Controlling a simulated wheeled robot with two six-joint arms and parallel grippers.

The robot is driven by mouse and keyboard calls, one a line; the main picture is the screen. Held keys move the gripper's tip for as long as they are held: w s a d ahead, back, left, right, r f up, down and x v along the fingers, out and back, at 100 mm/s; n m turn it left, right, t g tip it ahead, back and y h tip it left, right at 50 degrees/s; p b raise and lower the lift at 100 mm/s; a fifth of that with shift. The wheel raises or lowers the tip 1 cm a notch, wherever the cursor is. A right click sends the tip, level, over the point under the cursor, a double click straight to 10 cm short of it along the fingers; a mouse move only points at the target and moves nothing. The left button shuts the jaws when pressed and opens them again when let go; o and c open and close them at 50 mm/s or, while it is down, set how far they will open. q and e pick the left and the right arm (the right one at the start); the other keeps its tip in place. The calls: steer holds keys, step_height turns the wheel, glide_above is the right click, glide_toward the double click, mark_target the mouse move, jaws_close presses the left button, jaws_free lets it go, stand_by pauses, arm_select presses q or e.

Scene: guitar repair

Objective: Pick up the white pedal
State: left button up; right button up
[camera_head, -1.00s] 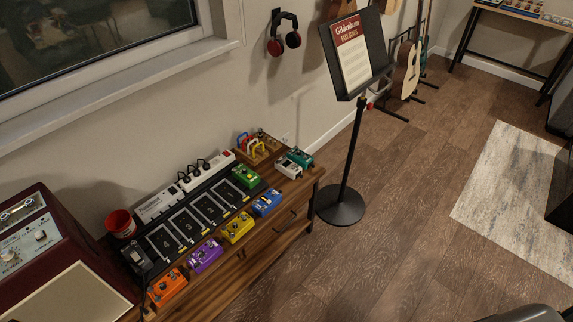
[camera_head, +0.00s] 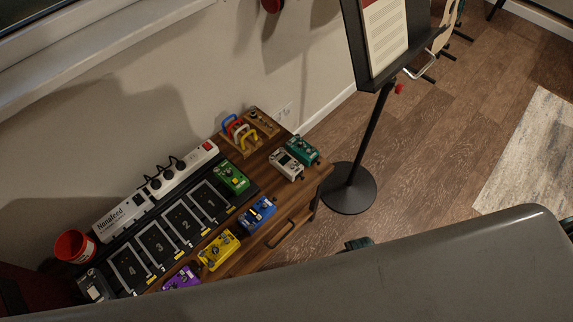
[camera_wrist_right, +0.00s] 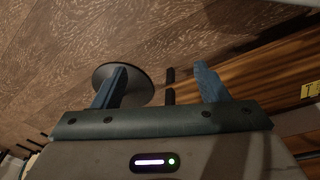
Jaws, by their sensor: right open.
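The white pedal (camera_head: 287,164) sits on the right end of the wooden cabinet top in the head view, just left of the teal pedal (camera_head: 302,150). My right gripper (camera_wrist_right: 160,85) shows in the right wrist view with its two blue fingers apart and nothing between them. Behind the fingers are the floor and the cabinet's side. The white pedal is not seen in the wrist view. A grey arm part of mine covers the bottom of the head view. My left gripper is not in view.
A black board (camera_head: 153,276) with numbered slots holds a green pedal (camera_head: 231,177). Blue (camera_head: 257,213), yellow (camera_head: 219,250) and purple (camera_head: 181,279) pedals stand along the front. A music stand (camera_head: 349,188) is close to the cabinet's right end. A power strip (camera_head: 125,211) lies behind.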

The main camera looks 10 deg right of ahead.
steer(key=w+a+r+n+b, duration=0.1)
steer(key=w+a+r+b, duration=0.1)
steer(key=w+r, duration=0.4)
steer(key=w+a+r+n+b, duration=0.1)
steer(key=w+a+r+b, duration=0.1)
steer(key=w+a+r, duration=0.2)
steer(key=w+a+r+n+b, duration=0.1)
steer(key=w+a+r, duration=0.3)
steer(key=w+r, duration=0.6)
steer(key=shift+w+r+g+y+b, duration=0.1)
steer(key=shift+w+g+y+b, duration=0.25)
steer(key=shift+w, duration=2.9)
steer(key=n, duration=0.2)
glide_toward(285, 160)
steer(key=shift+d+g, duration=0.1)
steer(key=shift+g, duration=0.35)
steer(key=shift+w+f+n, duration=0.15)
steer(key=shift+f+n, duration=0.15)
steer(key=shift+f, duration=0.05)
step_height(285, 160, down, 9)
steer(key=shift+w+f, duration=0.15)
steer(key=shift+f, duration=0.35)
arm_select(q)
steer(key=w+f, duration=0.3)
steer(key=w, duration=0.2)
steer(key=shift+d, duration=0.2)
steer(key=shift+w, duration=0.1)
arm_select(e)
steer(key=shift+c, duration=0.2)
